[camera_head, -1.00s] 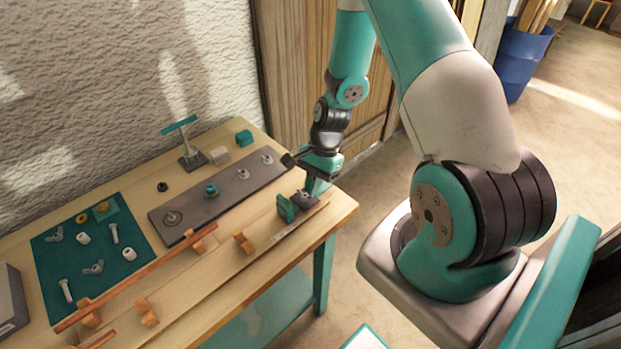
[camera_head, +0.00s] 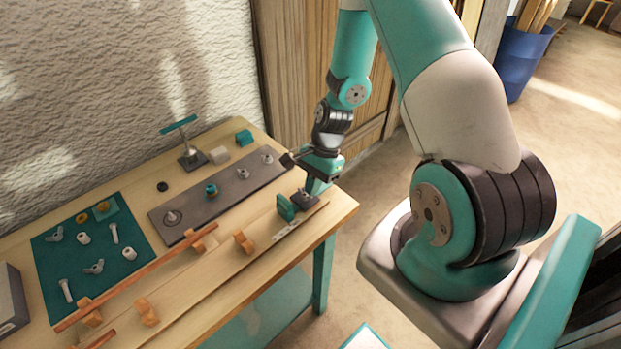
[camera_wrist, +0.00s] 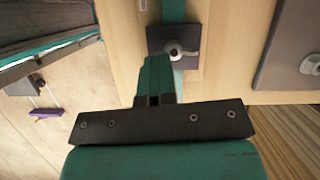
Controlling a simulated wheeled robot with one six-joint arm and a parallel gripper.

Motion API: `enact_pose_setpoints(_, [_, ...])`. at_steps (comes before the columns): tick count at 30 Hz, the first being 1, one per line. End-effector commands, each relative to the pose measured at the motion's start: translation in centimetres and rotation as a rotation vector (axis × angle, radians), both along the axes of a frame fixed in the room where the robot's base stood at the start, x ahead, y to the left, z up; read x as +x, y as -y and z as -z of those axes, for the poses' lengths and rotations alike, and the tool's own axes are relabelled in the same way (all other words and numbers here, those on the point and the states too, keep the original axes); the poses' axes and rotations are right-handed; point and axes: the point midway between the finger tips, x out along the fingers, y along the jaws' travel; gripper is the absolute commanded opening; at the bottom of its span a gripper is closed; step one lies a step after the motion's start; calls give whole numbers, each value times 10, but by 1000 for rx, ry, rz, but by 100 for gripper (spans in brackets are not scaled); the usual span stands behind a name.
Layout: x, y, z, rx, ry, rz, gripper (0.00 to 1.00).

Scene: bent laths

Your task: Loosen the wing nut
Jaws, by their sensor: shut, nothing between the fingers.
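A silvery wing nut (camera_wrist: 177,51) sits on a small dark plate (camera_wrist: 188,62) near the table's edge in the wrist view. In the head view this dark plate (camera_head: 305,200) is beside a teal block (camera_head: 287,207) at the table's right end; the wing nut is too small there to make out clearly. My gripper (camera_wrist: 157,64) is shut with nothing between its teal fingers. In the wrist view its tips appear just beside the wing nut, overlapping the plate's edge; I cannot tell whether they touch. My gripper (camera_head: 316,188) also shows in the head view, pointing down by the plate.
A long grey plate (camera_head: 225,192) with several fittings lies behind. A teal mat (camera_head: 115,265) holds bolts, nuts and wing nuts at the left. Wooden blocks (camera_head: 244,242) and a reddish lath (camera_head: 140,275) lie along the front. A teal-handled stand (camera_head: 190,155) is at the back.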

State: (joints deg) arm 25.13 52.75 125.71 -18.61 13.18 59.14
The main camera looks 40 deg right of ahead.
Motion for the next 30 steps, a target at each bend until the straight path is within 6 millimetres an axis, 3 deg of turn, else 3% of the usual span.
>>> enact_pose_setpoints(16, [16,-3,0,0,-1,0,0])
enact_pose_setpoints(24, [18,30,-1,-1,2,-14,0])
enact_pose_setpoints(30, [19,46,-46,-4,6,-16,0])
